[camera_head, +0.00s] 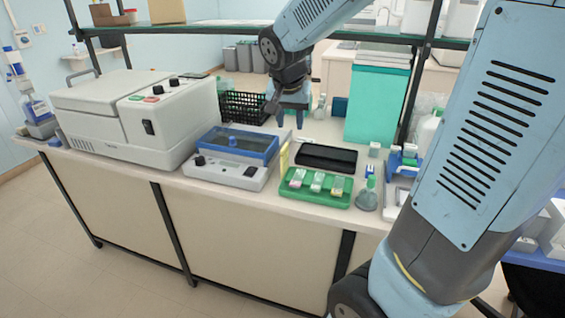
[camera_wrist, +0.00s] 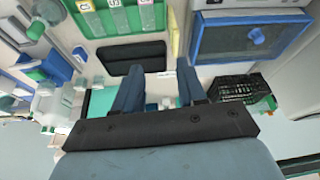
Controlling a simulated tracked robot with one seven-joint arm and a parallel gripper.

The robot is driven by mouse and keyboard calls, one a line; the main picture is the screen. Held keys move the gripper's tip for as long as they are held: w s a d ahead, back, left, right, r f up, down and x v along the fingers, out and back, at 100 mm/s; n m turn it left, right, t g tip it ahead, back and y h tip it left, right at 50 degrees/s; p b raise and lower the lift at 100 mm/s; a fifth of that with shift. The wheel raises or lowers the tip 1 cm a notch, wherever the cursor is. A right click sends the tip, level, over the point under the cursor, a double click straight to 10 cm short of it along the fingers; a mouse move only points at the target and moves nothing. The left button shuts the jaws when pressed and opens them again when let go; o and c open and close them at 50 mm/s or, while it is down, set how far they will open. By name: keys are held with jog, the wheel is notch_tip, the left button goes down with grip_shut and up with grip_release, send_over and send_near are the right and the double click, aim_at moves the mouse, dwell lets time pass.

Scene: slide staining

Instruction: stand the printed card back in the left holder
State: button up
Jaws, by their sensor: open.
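My gripper (camera_head: 291,120) is open and empty, pointing down above the back of the bench. Its two blue fingers also show in the wrist view (camera_wrist: 160,76), spread apart with nothing between them. A narrow yellow card (camera_head: 284,160) seems to stand at the left of the green slide rack; it also shows in the wrist view (camera_wrist: 176,34). I cannot read any print on it or tell whether it is the printed card. My gripper is behind it and apart from it. I cannot make out a left holder for certain.
A black tray (camera_head: 326,158) lies behind the green rack (camera_head: 292,192) with its slides. A blue-lidded device (camera_head: 232,172) and a large white machine (camera_head: 105,108) stand left. A black basket (camera_head: 243,107) is behind, a teal panel (camera_head: 376,105) right. A flask (camera_head: 367,196) stands near the front edge.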

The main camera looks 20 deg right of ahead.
jog(key=m, duration=0.1)
send_near(285, 153)
notch_tip(285, 153, up, 2)
jog(key=a, duration=0.1)
jog(key=shift+h, duration=0.3)
jog(key=x, duration=0.8)
jog(key=shift+w+f, duration=0.25)
jog(key=shift+w, duration=0.25)
jog(key=shift+d+x, duration=0.1)
jog(key=shift+x, duration=1.25)
jog(key=shift+d+x, duration=0.15)
jog(key=shift+x, duration=1.2)
jog(key=shift+c, duration=0.3)
grip_shut()
